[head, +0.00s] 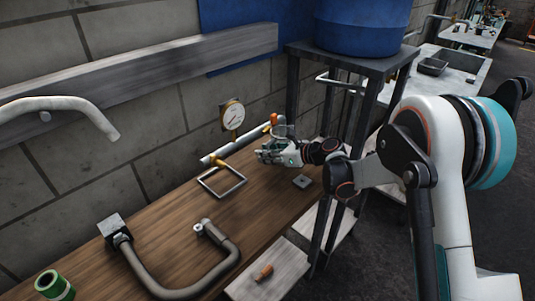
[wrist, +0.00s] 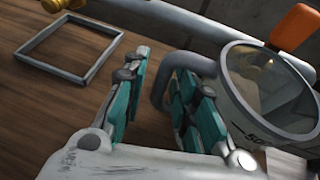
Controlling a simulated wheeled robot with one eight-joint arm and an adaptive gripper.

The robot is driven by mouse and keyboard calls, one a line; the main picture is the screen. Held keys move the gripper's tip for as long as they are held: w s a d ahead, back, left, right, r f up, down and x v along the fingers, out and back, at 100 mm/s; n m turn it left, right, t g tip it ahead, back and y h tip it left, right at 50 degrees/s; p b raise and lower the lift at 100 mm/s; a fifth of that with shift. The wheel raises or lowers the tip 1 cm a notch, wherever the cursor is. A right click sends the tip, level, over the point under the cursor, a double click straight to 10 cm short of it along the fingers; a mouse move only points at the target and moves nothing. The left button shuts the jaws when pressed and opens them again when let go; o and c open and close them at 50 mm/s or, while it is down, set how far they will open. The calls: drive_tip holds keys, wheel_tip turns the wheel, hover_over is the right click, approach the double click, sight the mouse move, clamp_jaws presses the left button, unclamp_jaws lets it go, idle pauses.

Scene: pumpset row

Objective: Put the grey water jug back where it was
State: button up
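The grey water jug (wrist: 262,95) is at the right of the wrist view, with a clear, marked body, a round rim and a grey handle (wrist: 163,88). In the head view only a bit of its rim (head: 284,130) shows behind my gripper (head: 276,153). My gripper (wrist: 163,100) is open, its teal-padded fingers apart. The jug's handle shows just beyond and between the fingers, the right finger overlapping it in the picture. I cannot tell whether they touch. The jug's base is hidden.
A square metal frame (head: 222,182) lies left of my gripper on the wooden bench (head: 180,215). A pipe with a gauge (head: 232,115) and an orange handle (wrist: 293,27) is behind. A stand with a blue drum (head: 362,25) is at right. A bent pipe (head: 190,290) lies in front.

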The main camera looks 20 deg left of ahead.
drive_tip(key=shift+r, duration=0.1)
drive_tip(key=shift+d+r, duration=0.15)
drive_tip(key=shift+r, duration=0.05)
drive_tip(key=p+v, duration=0.3)
drive_tip(key=v, duration=0.8)
drive_tip(key=shift+d, duration=0.3)
drive_tip(key=shift+s+r, duration=0.1)
drive_tip(key=shift+r, duration=0.05)
drive_tip(key=s+d+r+n+t+h, duration=0.1)
drive_tip(key=s+d+r+n+h, duration=0.2)
drive_tip(key=s+d+r+n, duration=0.45)
drive_tip(key=s+d+r+n+t+h, duration=0.2)
drive_tip(key=s+d+r+h, duration=0.3)
drive_tip(key=d, duration=0.6)
drive_tip(key=s+d+n+t+h, duration=0.1)
drive_tip(key=s+d+n+h, duration=0.4)
drive_tip(key=s+d+n, duration=0.5)
drive_tip(key=s+d, duration=0.8)
drive_tip(key=s, duration=0.1)
drive_tip(key=shift+n+t, duration=0.3)
drive_tip(key=shift+n, duration=0.05)
